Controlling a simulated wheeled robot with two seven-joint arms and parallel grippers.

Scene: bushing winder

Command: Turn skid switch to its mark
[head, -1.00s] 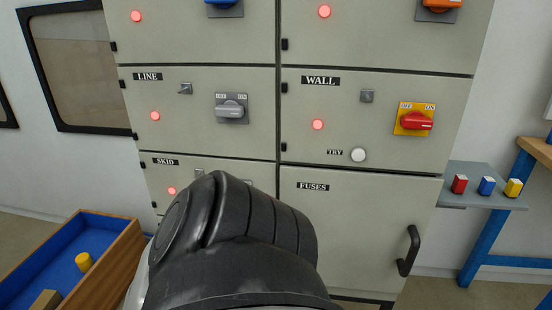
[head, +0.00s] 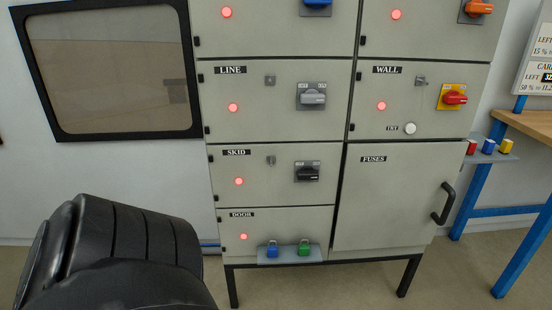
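The skid switch (head: 307,174) is a black rotary handle on a grey plate, on the cabinet panel labelled SKID (head: 236,152). Its handle lies roughly level. Marks on its plate are too small to read. A red lamp (head: 239,181) glows on the same panel, and a small grey fitting (head: 271,160) sits above and between them. A dark arm link of mine fills the lower left, clear of the skid panel. Neither of my grippers shows in the head view.
The line switch (head: 312,96) is above, and the wall switch (head: 453,97) is to the right. A small shelf below the DOOR panel holds a blue padlock (head: 272,249) and a green padlock (head: 304,247). A workbench (head: 525,122) stands at the right.

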